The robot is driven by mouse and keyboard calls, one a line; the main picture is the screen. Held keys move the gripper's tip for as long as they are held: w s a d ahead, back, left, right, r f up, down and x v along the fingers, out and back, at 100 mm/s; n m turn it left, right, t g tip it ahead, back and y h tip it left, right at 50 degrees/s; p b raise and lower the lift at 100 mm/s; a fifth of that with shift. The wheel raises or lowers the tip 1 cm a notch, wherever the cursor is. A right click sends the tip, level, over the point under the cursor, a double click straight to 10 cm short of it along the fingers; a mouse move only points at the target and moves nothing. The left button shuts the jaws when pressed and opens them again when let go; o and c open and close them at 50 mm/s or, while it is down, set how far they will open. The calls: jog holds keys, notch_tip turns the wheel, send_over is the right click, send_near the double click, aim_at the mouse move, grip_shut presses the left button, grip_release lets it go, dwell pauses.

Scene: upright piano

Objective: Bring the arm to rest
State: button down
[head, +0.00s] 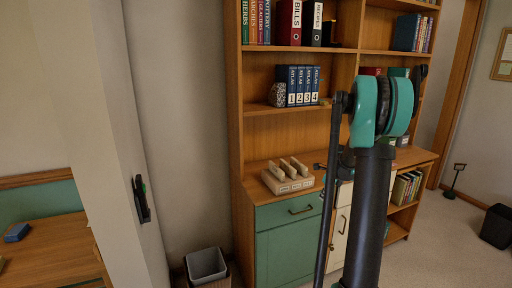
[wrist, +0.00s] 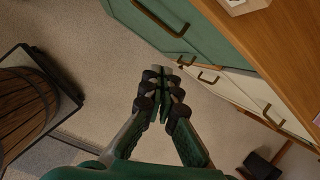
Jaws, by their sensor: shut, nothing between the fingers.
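My gripper (wrist: 160,80) is shut and empty in the wrist view, with its dark-jointed fingers together. It is in the air over the pale floor, beside the green cabinet front. In the head view my arm, with its teal joint and dark link, stands raised in front of the right part of the wooden bookcase (head: 338,92). I cannot make out the gripper's fingers there.
The green cabinet door (head: 282,252) and its handles are close to my arm. A wooden rack (head: 287,178) sits on the counter. A grey bin (head: 206,265) stands left of the cabinet. A wooden tub (wrist: 24,105) is left in the wrist view. Carpet at right is mostly open.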

jog(key=s+a+r+n, duration=0.1)
jog(key=s+a+n, duration=0.5)
jog(key=s, duration=0.4)
jog(key=s+a+r+n, duration=0.2)
jog(key=s+a+n, duration=0.3)
jog(key=s+n, duration=0.4)
jog(key=s+a+f+n, duration=0.1)
jog(key=s+f+n, duration=0.1)
jog(key=s+n, duration=0.4)
jog(key=s+a+f+n+h, duration=0.1)
jog(key=s+a+f+n, duration=0.1)
jog(key=s+n, duration=0.4)
jog(key=s, duration=0.4)
jog(key=shift+s+a+f, duration=0.15)
jog(key=shift+s+f, duration=0.1)
jog(key=shift+f, duration=0.1)
